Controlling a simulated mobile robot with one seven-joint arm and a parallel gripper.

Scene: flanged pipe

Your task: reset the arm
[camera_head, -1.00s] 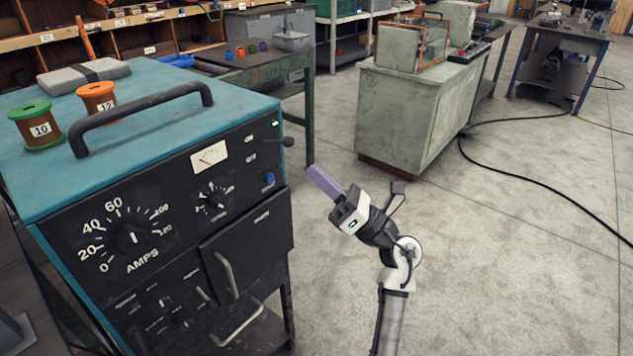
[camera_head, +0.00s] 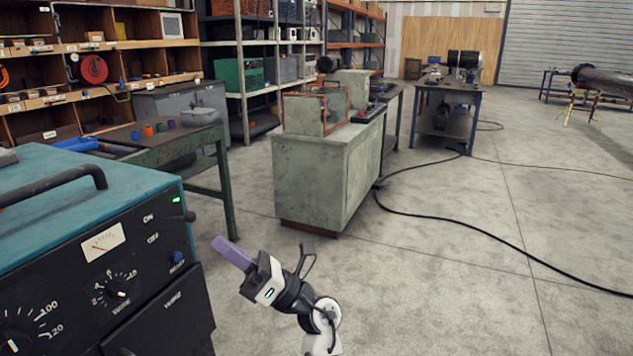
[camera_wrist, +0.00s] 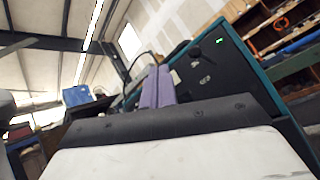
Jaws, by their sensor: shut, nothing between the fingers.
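My gripper (camera_head: 232,252) shows at the lower middle of the head view, to the right of the teal welding machine. Its purple fingers are together with nothing between them, pointing up and to the left. In the wrist view the shut purple fingers (camera_wrist: 157,87) stand upright in front of the machine's dark panel. The arm is bent below the gripper and its lower part is out of frame. The gripper looks apart from the machine, with open floor behind it.
The teal welding machine (camera_head: 85,265) fills the lower left. A green-grey cabinet (camera_head: 330,180) stands ahead, with a green workbench (camera_head: 170,152) to its left. Black cable (camera_head: 450,228) runs over the floor at right. Concrete floor on the right is mostly clear. Shelves line the back.

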